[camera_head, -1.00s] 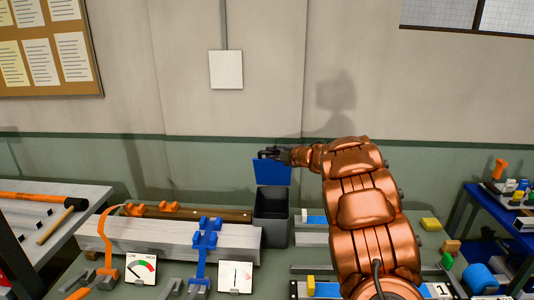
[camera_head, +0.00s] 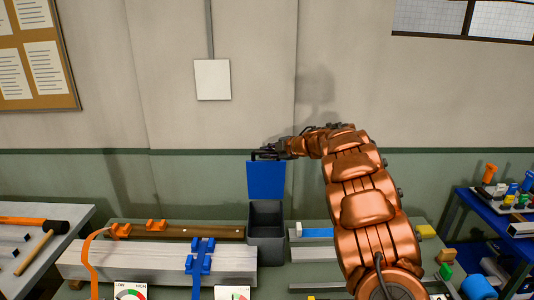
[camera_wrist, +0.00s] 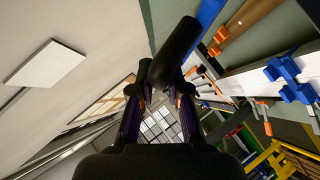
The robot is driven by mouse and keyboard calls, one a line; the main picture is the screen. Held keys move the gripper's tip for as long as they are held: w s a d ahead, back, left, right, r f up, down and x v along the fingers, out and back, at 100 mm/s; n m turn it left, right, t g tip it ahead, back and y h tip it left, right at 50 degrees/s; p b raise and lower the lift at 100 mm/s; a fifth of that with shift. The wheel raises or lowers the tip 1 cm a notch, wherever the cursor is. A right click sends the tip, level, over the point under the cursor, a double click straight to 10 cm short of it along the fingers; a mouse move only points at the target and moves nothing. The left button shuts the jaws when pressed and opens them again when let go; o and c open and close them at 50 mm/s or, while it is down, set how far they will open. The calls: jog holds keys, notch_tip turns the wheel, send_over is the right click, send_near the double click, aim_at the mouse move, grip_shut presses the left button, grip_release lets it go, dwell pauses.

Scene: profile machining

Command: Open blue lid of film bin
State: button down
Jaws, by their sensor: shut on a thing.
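The blue lid (camera_head: 266,180) stands raised, roughly upright, at the back of the grey film bin (camera_head: 267,250). The bin's mouth is open below it and its dark inside shows. My gripper (camera_head: 262,154) is at the lid's top edge, shut on the lid there; the exact contact is small and partly hidden. In the wrist view, my gripper's dark fingers (camera_wrist: 160,88) and a dark rounded bar fill the middle. A strip of the blue lid (camera_wrist: 208,16) shows at the top.
A pale profile (camera_head: 150,262) with blue clamps (camera_head: 199,258) lies left of the bin. More profiles and small parts lie to its right, partly behind my arm. The wall (camera_head: 130,180) is close behind the bin. A blue side table (camera_head: 500,225) stands at right.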

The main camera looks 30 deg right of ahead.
jog(key=shift+d+f, duration=0.1)
jog(key=shift+f, duration=0.05)
jog(key=c, duration=1.3)
grip_release()
jog(key=shift+o, duration=0.8)
jog(key=v, duration=1.2)
